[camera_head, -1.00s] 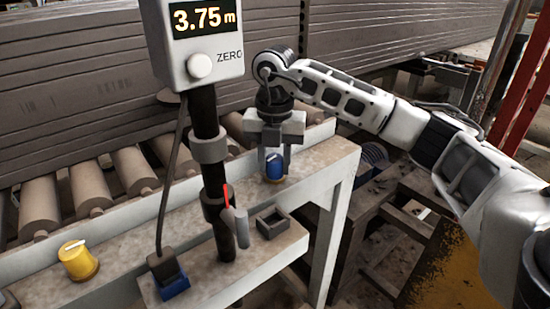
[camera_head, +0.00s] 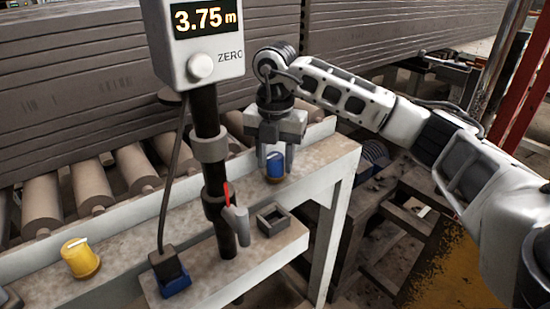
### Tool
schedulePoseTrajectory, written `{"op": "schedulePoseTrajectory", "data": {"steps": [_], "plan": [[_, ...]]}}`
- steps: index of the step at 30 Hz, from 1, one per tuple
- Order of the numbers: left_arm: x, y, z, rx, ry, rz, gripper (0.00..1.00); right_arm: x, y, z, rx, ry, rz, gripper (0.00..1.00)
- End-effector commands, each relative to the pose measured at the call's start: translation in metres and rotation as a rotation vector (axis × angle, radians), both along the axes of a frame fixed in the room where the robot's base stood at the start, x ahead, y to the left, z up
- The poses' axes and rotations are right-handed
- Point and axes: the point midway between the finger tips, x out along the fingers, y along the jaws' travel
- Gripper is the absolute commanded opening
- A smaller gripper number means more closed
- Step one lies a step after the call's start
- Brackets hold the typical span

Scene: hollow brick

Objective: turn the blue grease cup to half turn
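The blue grease cup (camera_head: 275,166) stands on a brass-coloured base on the grey rail at the right end, with a pale pointer line on its top. My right gripper (camera_head: 276,166) points down over it, with a finger on each side of the cup. The fingers look close to the cup, but I cannot tell whether they touch it. My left gripper is not in view.
A yellow cup (camera_head: 80,258) sits on the rail at the left. A post with a display box (camera_head: 204,45) reading 3.75 m stands left of my gripper, with a red-tipped lever (camera_head: 234,215). A small open box (camera_head: 273,219) and a blue-based switch (camera_head: 170,275) are on the front ledge.

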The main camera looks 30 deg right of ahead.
Motion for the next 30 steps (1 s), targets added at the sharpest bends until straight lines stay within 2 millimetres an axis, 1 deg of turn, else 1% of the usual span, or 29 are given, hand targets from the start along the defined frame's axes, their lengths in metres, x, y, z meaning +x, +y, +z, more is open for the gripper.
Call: {"op": "schedulePoseTrajectory", "data": {"steps": [7, 11, 14, 18, 19, 24, 27, 30], "plan": [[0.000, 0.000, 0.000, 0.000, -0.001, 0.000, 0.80, -0.001, 0.000, -0.001, 0.001, 0.004, 0.002, 0.41], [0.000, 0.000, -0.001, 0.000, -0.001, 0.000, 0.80, 0.000, 0.001, 0.008, 0.002, 0.001, 0.002, 0.41], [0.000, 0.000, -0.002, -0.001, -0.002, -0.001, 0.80, 0.000, 0.001, 0.024, 0.003, -0.001, 0.002, 0.41], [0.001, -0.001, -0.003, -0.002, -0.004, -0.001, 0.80, 0.000, 0.001, 0.057, 0.002, -0.003, 0.003, 0.41], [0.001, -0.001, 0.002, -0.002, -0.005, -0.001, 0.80, 0.000, 0.000, 0.068, 0.001, -0.003, 0.002, 0.41], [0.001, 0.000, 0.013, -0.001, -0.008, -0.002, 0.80, 0.000, 0.000, 0.111, 0.000, -0.003, 0.000, 0.41], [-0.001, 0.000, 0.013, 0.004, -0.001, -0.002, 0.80, -0.001, 0.000, 0.131, -0.001, -0.002, 0.000, 0.41], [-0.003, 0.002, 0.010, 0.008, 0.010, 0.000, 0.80, -0.001, 0.000, 0.145, -0.001, -0.001, 0.000, 0.41]]}}
